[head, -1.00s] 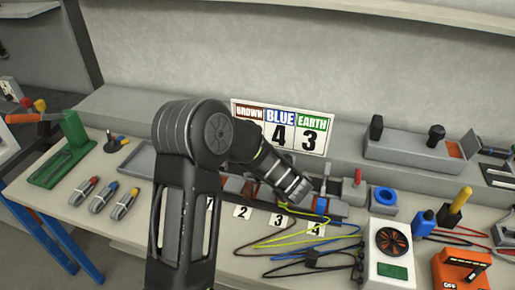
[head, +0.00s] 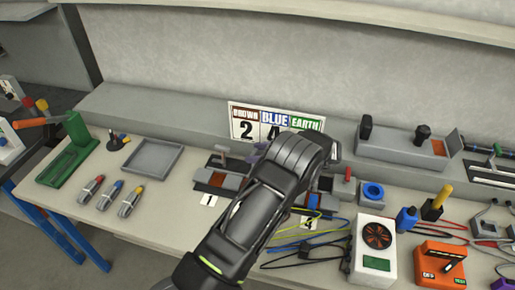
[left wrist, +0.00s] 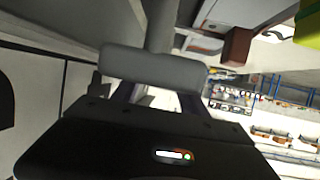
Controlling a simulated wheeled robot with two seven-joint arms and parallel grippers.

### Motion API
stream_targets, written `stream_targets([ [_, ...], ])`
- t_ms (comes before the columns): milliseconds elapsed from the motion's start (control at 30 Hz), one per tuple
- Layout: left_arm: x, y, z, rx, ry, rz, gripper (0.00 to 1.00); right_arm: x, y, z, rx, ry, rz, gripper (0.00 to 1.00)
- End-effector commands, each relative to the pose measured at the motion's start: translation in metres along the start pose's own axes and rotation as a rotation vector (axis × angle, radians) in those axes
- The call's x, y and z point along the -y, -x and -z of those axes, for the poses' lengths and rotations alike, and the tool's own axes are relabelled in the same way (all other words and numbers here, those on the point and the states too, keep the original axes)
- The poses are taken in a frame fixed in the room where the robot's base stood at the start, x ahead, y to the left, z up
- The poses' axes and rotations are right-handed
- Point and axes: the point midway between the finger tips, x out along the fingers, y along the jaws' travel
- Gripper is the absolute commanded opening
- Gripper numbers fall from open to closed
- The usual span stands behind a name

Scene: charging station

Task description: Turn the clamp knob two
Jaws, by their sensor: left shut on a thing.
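In the left wrist view, my left gripper (left wrist: 155,94) is shut on a grey T-shaped clamp knob (left wrist: 152,66), whose crossbar lies across the fingers. In the head view, my left arm covers the middle of the clamp block (head: 212,180), and my fingertips are hidden. The number card one (head: 208,200) shows left of my arm; card two is hidden, so I cannot read the held knob's number. Another grey clamp knob (head: 219,150) stands at the block's left end. My right gripper is not in view.
A sign (head: 245,122) stands behind the block. An empty grey tray (head: 152,160) and several cable tools (head: 110,194) lie to the left. Coloured wires (head: 310,247), a white fan box (head: 374,255) and an orange tester (head: 440,262) crowd the right.

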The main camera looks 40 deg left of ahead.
Motion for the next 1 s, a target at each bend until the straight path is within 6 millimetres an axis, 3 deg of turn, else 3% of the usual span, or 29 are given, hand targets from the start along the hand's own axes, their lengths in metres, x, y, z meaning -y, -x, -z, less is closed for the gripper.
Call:
stream_targets([
  [500, -0.0012, -0.0007, 0.0018, -0.003, 0.014, 0.025, 0.1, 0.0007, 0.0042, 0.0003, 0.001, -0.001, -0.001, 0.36],
  [533, -0.0012, -0.0007, 0.0018, -0.003, 0.014, 0.025, 0.53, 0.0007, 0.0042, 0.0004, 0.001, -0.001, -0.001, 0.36],
  [767, -0.0009, -0.0007, 0.0011, -0.002, 0.012, 0.025, 0.72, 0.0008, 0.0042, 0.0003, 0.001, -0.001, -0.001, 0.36],
  [1000, -0.0007, -0.0005, 0.0009, -0.001, 0.012, 0.025, 0.73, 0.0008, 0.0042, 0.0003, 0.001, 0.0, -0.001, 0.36],
])
